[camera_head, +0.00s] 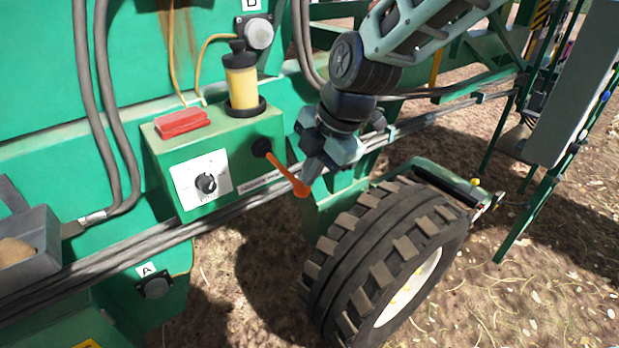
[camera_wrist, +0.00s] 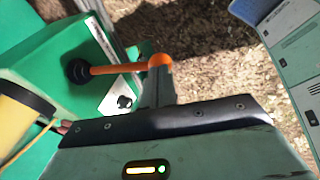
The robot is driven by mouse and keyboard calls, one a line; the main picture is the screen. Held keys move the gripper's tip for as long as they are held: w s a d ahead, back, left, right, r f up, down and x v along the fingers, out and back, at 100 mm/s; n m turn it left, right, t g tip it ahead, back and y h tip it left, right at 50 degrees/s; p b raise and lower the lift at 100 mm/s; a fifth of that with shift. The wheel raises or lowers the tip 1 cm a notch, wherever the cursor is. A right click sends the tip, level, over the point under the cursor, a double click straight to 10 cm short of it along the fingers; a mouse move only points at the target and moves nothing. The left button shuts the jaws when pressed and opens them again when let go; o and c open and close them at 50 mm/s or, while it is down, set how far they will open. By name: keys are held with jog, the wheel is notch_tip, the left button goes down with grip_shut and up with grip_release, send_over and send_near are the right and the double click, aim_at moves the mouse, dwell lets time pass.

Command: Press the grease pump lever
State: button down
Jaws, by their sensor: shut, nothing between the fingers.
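The grease pump lever (camera_head: 284,173) is an orange rod with a rounded knob, on a black pivot at the right side of a green pump box (camera_head: 222,150). In the head view it slants down to the right from the pivot. My gripper (camera_head: 308,178) is shut, its tips right at the lever's knob end, seemingly touching it. In the wrist view the lever (camera_wrist: 120,68) runs from its black pivot to the knob, and my fingers (camera_wrist: 157,85) reach up to the knob. The exact contact point is hidden.
A yellow grease reservoir (camera_head: 241,80), a red block (camera_head: 182,123) and a dial (camera_head: 206,183) are on the box. A large tyre (camera_head: 385,260) stands below right of my gripper. Hoses (camera_head: 110,110) and a long pipe run along the green machine. Bare ground lies below.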

notch_tip(320, 180, down, 7)
jog(key=t+y+b, duration=0.2)
jog(key=b, duration=1.4)
jog(key=shift+t, duration=0.3)
jog(key=shift+s+f+b, duration=0.1)
jog(key=shift+f+b, duration=0.15)
jog(key=shift+b, duration=0.05)
jog(key=shift+r, duration=0.1)
